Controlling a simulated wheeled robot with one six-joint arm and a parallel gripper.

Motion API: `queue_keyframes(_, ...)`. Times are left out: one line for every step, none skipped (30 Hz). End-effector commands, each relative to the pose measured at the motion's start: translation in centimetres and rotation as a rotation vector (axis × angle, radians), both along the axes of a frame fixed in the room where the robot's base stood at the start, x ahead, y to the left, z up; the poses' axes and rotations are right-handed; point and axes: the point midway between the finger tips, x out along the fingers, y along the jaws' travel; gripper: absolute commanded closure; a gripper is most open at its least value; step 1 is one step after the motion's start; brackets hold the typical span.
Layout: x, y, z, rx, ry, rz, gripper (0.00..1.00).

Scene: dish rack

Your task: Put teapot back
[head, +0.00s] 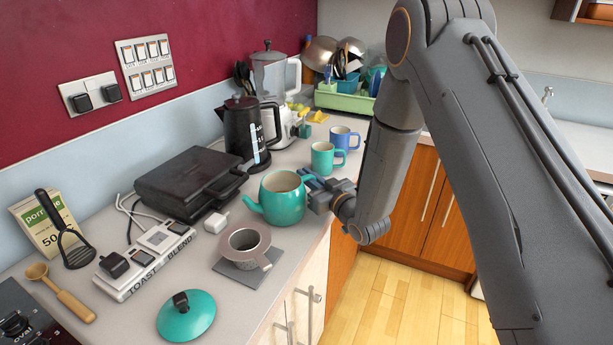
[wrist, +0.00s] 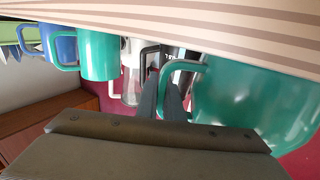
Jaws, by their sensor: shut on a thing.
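The teal teapot (head: 283,203) is at the counter's front edge, upright and without its lid, its spout pointing left. It also shows large at the right of the wrist view (wrist: 255,100). My gripper (head: 318,190) is at its right side, shut on the teapot's handle. In the wrist view the fingers (wrist: 172,97) meet the handle (wrist: 190,68). I cannot tell whether the teapot's base touches the counter. The teal lid with a dark knob (head: 187,315) lies apart on the counter, nearer the front.
A grey strainer cup (head: 243,244) on a dark square mat stands just in front of the teapot. Teal (head: 324,158) and blue (head: 342,140) mugs stand behind it. A black kettle (head: 245,132), dark sandwich toaster (head: 190,180) and labelled socket strip (head: 145,262) are leftward.

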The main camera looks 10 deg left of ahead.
Motion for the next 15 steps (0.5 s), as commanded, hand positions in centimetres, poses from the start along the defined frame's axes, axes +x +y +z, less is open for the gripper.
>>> queue_keyframes(0.05, 0.02, 0.06, 0.003, -0.002, 0.0, 1.0)
queue_keyframes(0.05, 0.02, 0.02, 0.003, -0.002, 0.0, 1.0)
queue_keyframes(0.05, 0.02, -0.03, 0.003, -0.002, 0.0, 1.0)
queue_keyframes(0.05, 0.02, -0.06, 0.003, -0.002, 0.0, 1.0)
queue_keyframes(0.05, 0.02, -0.1, 0.003, -0.002, 0.0, 1.0)
queue_keyframes(0.05, 0.02, -0.15, 0.003, -0.002, 0.0, 1.0)
queue_keyframes(0.05, 0.02, -0.15, 0.003, -0.002, 0.0, 0.92)
queue_keyframes(0.04, 0.03, -0.12, 0.003, -0.002, 0.0, 0.86)
queue_keyframes(0.04, 0.03, -0.12, 0.003, -0.002, 0.0, 0.8)
queue_keyframes(0.04, 0.03, -0.13, 0.002, -0.002, 0.0, 0.75)
queue_keyframes(0.03, 0.03, -0.14, 0.002, -0.002, 0.0, 0.71)
queue_keyframes(0.03, 0.03, -0.16, 0.001, -0.002, 0.0, 0.71)
queue_keyframes(0.02, 0.02, -0.17, 0.001, -0.002, 0.0, 0.71)
queue_keyframes(0.02, 0.02, -0.18, 0.001, -0.002, 0.0, 0.71)
queue_keyframes(0.02, 0.02, -0.2, 0.001, -0.002, 0.0, 0.71)
